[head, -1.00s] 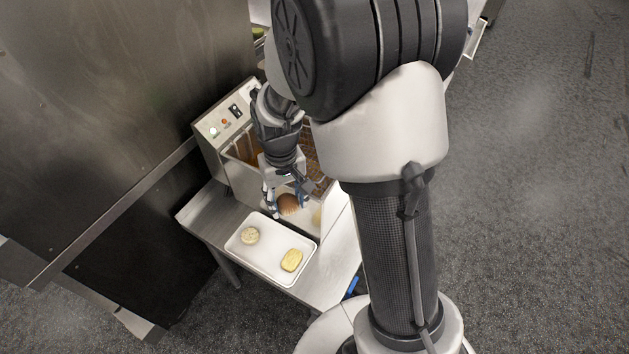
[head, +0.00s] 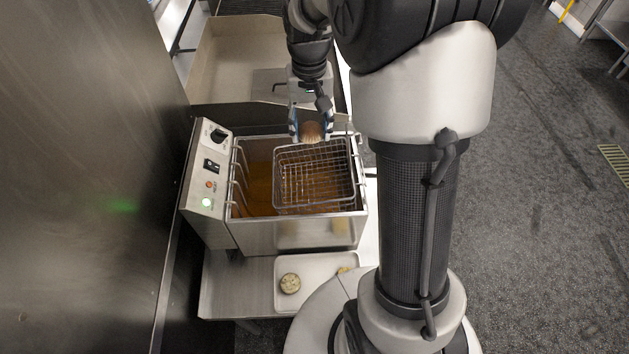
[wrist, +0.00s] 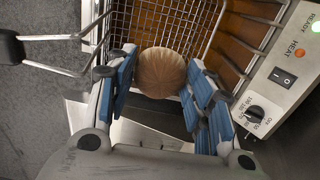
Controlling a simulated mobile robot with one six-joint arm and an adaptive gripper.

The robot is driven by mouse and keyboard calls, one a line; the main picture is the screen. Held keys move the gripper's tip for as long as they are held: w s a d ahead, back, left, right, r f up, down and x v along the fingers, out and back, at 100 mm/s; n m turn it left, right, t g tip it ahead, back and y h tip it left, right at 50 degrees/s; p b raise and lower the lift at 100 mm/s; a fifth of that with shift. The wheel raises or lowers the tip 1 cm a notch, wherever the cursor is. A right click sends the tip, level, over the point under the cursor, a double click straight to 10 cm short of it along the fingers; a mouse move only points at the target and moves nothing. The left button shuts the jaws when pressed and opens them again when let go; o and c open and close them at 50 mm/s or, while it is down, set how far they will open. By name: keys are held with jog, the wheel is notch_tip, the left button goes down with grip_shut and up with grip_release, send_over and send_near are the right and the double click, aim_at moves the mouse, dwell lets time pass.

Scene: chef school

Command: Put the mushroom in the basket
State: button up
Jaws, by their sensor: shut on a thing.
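My gripper (head: 311,125) is shut on the mushroom (head: 312,131), a brown rounded cap. The wrist view shows the mushroom (wrist: 161,72) between the blue finger pads. The wire basket (head: 315,175) sits in the fryer over brown oil. In the head view my gripper is at the basket's far edge. In the wrist view the basket (wrist: 150,22) mesh shows beyond the mushroom. I cannot tell the height of the mushroom above the basket.
The fryer (head: 300,234) has a control panel (head: 209,180) with a lit green light on its left. A steel wall stands at left.

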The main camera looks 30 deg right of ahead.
jog(key=shift+s+d+f+b, duration=0.1)
jog(key=shift+f+b, duration=1.3)
jog(key=shift+f, duration=3.45)
jog(key=shift+s+d+f+b, duration=0.1)
jog(key=shift+f+b, duration=1.3)
jog(key=shift+f, duration=3.45)
jog(key=shift+f+b, duration=0.4)
jog(key=shift+f, duration=0.25)
jog(key=o, duration=1)
jog(key=shift+c, duration=0.2)
jog(key=shift+r, duration=0.1)
